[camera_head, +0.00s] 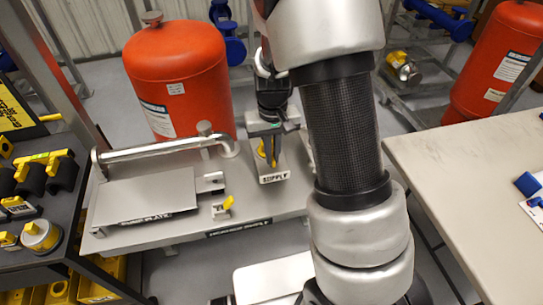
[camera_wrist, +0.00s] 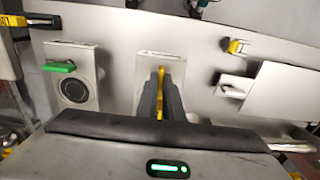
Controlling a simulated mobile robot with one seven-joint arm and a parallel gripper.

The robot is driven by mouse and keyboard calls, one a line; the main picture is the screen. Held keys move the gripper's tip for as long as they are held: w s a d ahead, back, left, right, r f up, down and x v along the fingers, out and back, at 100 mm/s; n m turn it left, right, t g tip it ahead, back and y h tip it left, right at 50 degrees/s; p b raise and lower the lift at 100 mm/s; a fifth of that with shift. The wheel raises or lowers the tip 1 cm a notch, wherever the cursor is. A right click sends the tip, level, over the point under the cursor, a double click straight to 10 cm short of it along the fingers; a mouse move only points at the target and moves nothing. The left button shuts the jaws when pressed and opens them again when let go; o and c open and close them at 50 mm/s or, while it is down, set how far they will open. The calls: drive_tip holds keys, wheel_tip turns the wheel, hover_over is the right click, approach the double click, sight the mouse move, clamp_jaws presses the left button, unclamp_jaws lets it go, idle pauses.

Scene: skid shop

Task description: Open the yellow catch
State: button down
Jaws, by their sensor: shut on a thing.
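My gripper (camera_head: 266,140) points down over the block marked SUPPLY (camera_head: 274,178). In the wrist view its two dark fingers (camera_wrist: 160,98) are shut on an upright yellow handle (camera_wrist: 161,76) on that block. The handle's lower part is hidden by the fingers. A small yellow catch (camera_head: 228,202) sits on a little bracket on the bench, beside the hasp of a grey plate (camera_head: 150,195). The catch also shows in the wrist view (camera_wrist: 236,46), to the right of my gripper and apart from it.
A red tank (camera_head: 180,75) stands behind the bench, with a metal pipe (camera_head: 155,149) in front. A green handle (camera_wrist: 60,66) sits on a block left of my gripper in the wrist view. A dark cart with yellow-black parts (camera_head: 62,170) is left; a pale table (camera_head: 480,190) is right.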

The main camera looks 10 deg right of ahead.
drive_tip(key=shift+r+m+p, duration=0.1)
drive_tip(key=shift+m+p, duration=0.3)
drive_tip(key=shift+m, duration=1.3)
drive_tip(key=shift+p, duration=0.35)
drive_tip(key=shift+m+p, duration=0.45)
drive_tip(key=shift+m, duration=1.35)
drive_tip(key=shift+p, duration=0.3)
drive_tip(key=shift+m, duration=0.5)
drive_tip(key=shift+m+p, duration=0.7)
drive_tip(key=shift+m, duration=0.5)
